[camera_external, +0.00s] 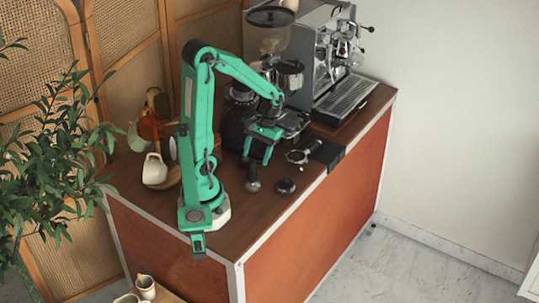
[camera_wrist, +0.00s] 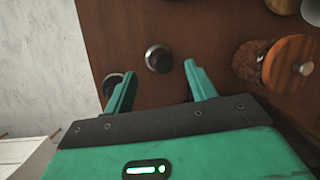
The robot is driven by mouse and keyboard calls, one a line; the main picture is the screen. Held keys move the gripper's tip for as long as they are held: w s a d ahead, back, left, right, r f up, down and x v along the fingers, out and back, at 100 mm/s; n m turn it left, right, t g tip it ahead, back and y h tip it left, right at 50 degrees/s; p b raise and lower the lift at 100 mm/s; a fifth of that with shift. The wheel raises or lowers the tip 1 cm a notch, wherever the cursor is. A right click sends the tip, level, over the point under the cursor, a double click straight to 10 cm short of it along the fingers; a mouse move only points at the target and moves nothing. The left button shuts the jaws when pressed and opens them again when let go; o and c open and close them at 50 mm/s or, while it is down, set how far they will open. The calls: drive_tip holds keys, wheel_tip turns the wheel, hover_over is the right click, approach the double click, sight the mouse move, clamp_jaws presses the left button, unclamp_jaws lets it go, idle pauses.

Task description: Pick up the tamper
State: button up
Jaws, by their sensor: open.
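The tamper (camera_external: 252,182) stands on the brown wooden counter (camera_external: 236,225), a small dark piece with a rounded handle. In the wrist view the tamper (camera_wrist: 158,58) shows from above as a dark round knob with a lighter ring, between the lines of the two fingers and slightly beyond them. My green gripper (camera_external: 257,161) is open and empty, pointing down above the tamper. Both spread fingers show in the wrist view (camera_wrist: 160,78). The fingers appear apart from the tamper; the exact height gap is hard to tell.
A dark round puck-like piece (camera_external: 285,186) sits right of the tamper, partly behind the left finger in the wrist view. A portafilter (camera_external: 298,156) and black box (camera_external: 327,153) lie farther right. A grinder (camera_external: 270,35) and espresso machine (camera_external: 325,55) stand behind; a wooden-lidded jar (camera_wrist: 288,62) is nearby.

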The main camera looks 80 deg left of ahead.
sight(254, 160)
drive_tip(key=shift+x, duration=2.2)
drive_tip(key=shift+s, duration=0.1)
drive_tip(key=c, duration=1.2)
